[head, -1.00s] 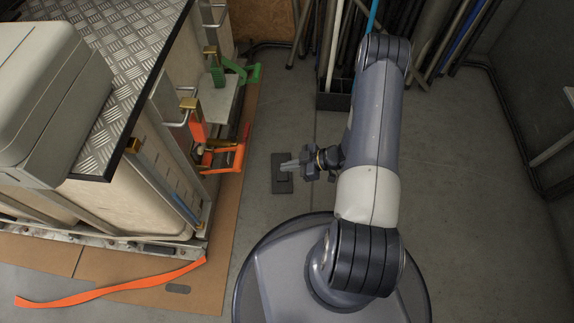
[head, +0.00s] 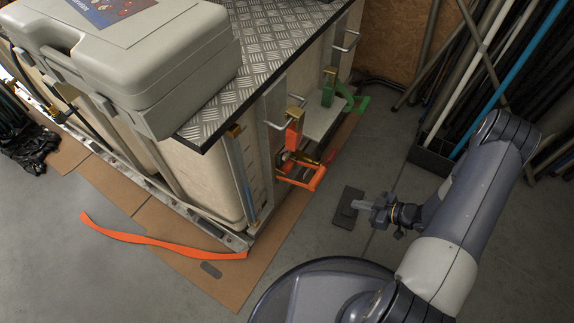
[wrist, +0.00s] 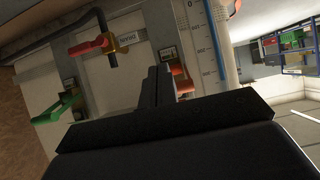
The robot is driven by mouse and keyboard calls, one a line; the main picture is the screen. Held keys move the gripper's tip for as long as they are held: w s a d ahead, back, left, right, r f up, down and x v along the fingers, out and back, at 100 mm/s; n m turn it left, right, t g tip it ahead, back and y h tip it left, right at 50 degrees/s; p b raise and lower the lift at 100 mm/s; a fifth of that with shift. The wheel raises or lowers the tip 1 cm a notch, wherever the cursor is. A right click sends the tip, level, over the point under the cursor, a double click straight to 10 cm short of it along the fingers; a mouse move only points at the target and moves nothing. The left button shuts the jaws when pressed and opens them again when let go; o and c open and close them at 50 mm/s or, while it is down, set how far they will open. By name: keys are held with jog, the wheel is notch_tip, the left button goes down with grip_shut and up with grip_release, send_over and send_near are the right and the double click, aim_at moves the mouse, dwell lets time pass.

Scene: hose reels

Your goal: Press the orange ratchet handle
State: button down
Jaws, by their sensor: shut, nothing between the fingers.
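The fingers are shut and empty. In the wrist view the shut fingers (wrist: 158,85) stand in the middle and hide part of an orange piece (wrist: 183,80), which looks like the orange handle.
A green ratchet (head: 345,98) sits farther back on the tank. A grey case (head: 150,60) lies on the checker-plate top. A loose orange strap (head: 165,240) lies on cardboard. Pipes (head: 500,60) lean at the back right. Grey floor lies between gripper and tank.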

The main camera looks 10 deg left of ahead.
jog(key=w+a+r+h+p, duration=0.1)
jog(key=a+r+h+p, duration=0.1)
jog(key=r, duration=0.7)
jog(key=w+a+r+g+h+p, duration=0.1)
jog(key=a+r+p, duration=0.3)
jog(key=r, duration=0.6)
jog(key=w+a+h, duration=0.1)
jog(key=a, duration=0.1)
jog(key=shift+a+r+g+p, duration=0.3)
jog(key=shift+a+p, duration=0.05)
jog(key=shift+a, duration=0.05)
jog(key=b, duration=0.6)
send_over(320, 178)
notch_tip(320, 178, down, 8)
jog(key=shift+a+f, duration=0.1)
jog(key=shift+f, duration=0.05)
notch_tip(320, 178, down, 2)
jog(key=shift+f+b, duration=0.1)
jog(key=shift+b, duration=0.5)
jog(key=shift+d+f+b, duration=0.2)
jog(key=shift+f+b, duration=0.3)
jog(key=shift+f, duration=0.25)
